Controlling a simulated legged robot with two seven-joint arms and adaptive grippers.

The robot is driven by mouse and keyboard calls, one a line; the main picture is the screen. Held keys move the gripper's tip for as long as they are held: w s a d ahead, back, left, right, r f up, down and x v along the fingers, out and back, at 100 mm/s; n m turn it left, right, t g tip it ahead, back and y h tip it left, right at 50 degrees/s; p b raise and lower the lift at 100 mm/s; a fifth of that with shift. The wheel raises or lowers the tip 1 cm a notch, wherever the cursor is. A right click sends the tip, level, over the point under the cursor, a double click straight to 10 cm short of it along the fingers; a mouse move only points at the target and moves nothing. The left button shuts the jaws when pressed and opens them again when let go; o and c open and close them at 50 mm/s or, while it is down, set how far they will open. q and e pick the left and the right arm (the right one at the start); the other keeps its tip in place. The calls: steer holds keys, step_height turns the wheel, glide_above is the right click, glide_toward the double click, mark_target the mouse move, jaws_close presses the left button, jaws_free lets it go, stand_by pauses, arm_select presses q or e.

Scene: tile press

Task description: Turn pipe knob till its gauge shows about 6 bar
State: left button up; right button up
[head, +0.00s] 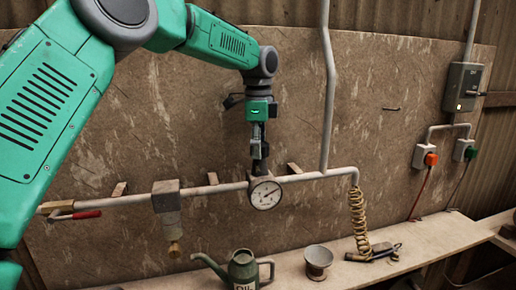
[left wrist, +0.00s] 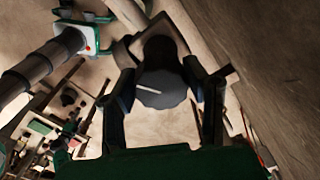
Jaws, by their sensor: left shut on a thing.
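The pipe knob is a dark, many-sided cap with a white pointer line, seen between my fingers in the left wrist view (left wrist: 163,88). My left gripper (head: 259,153) comes down from above onto the pipe, its fingers on both sides of the knob (left wrist: 178,98) and shut on it. In the head view the fingers mostly hide the knob. The round white gauge (head: 265,194) hangs just below on the pipe. Its dark needle seems to point to the upper right; the numbers are too small to read. My right gripper is not in view.
The grey pipe (head: 219,189) runs along the board wall, with a red-handled valve (head: 78,214) and a filter (head: 167,197) at left. A green oil can (head: 243,270), a metal cup (head: 318,261) and a coiled yellow hose (head: 359,222) are below. A switch box (head: 463,87) is at right.

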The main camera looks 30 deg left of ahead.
arm_select(q)
steer(key=o, duration=1.1)
steer(key=shift+w+f, duration=0.1)
steer(key=shift+f, duration=0.05)
steer(key=shift+o, duration=0.2)
steer(key=shift+w+f, duration=0.1)
steer(key=shift+w, duration=0.1)
steer(key=shift+r, duration=0.2)
step_height(320, 180, up, 9)
steer(key=shift+w+d, duration=0.1)
steer(key=shift+r, duration=0.3)
steer(key=shift+f, duration=0.1)
